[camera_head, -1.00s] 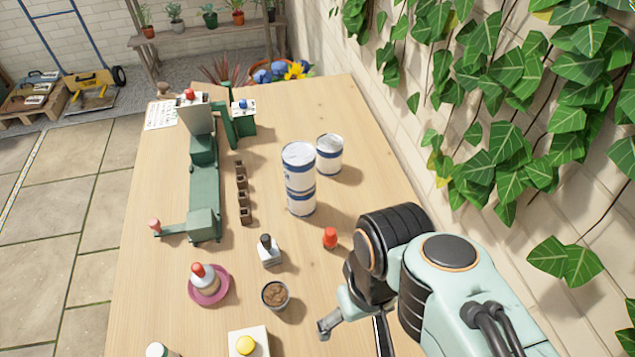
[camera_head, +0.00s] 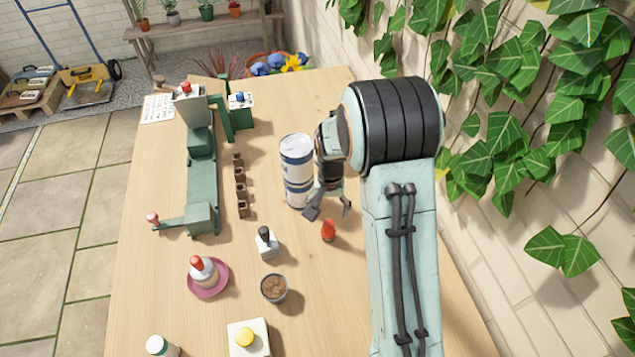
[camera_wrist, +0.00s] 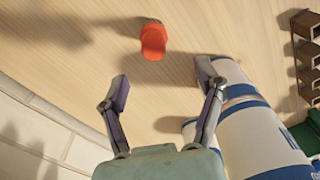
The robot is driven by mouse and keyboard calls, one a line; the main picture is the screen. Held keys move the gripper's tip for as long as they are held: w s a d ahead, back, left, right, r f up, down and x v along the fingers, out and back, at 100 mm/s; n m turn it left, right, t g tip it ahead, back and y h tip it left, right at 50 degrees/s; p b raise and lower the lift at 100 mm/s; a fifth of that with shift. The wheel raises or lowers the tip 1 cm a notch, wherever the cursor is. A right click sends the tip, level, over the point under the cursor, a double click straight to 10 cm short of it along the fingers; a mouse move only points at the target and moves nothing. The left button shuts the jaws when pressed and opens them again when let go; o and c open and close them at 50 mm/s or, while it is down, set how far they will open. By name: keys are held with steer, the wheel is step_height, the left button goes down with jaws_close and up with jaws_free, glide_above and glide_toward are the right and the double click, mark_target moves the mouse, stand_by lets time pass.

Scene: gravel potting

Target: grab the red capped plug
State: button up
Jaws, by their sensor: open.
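The red plug (camera_head: 328,230) stands on the wooden table, right of the white can stack. It also shows in the wrist view (camera_wrist: 153,40), top middle, beyond the fingertips and apart from them. My gripper (camera_head: 328,210) is open and empty, with its fingers pointing down above the table just behind the plug. In the wrist view my gripper (camera_wrist: 162,90) has its two fingers spread, with bare table between them. A second red-topped item (camera_head: 203,270) stands on a pink saucer (camera_head: 220,286) at the left front.
White and blue cans (camera_head: 296,165) stand close left of my gripper; in the wrist view the cans (camera_wrist: 255,130) lie near the right finger. A black-handled white block (camera_head: 267,242), a pot of brown gravel (camera_head: 274,288) and a yellow-button box (camera_head: 247,338) stand left and in front.

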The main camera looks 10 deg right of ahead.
mark_target(328, 231)
steer(key=f, duration=0.8)
steer(key=shift+s+f, duration=0.1)
steer(key=shift+s, duration=0.3)
steer(key=c, duration=1.1)
